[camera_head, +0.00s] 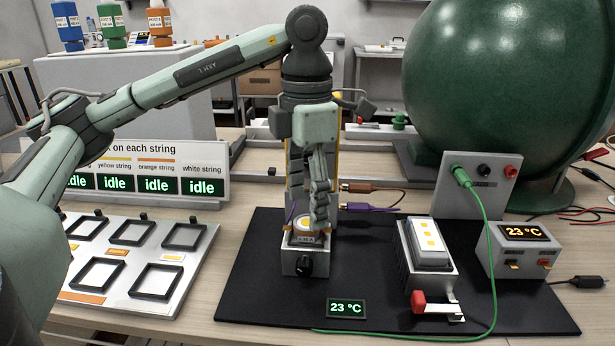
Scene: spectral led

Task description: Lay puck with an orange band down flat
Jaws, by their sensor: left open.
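A small puck (303,228) with a white top and an orange-yellow edge sits on a small grey block (292,264) with a black knob on its front. My left arm comes in from the left and bends down over it. My left gripper (318,222) points down at the puck, with its fingers open. The fingers hide part of the puck, so I cannot tell whether they touch it. My right gripper is not in view.
The block stands on a black mat (250,295). To its right are a grey device with a white top (428,240) and a 23 °C meter box (520,250). A green cable (492,270) crosses the mat. A tray of square frames (195,262) lies left.

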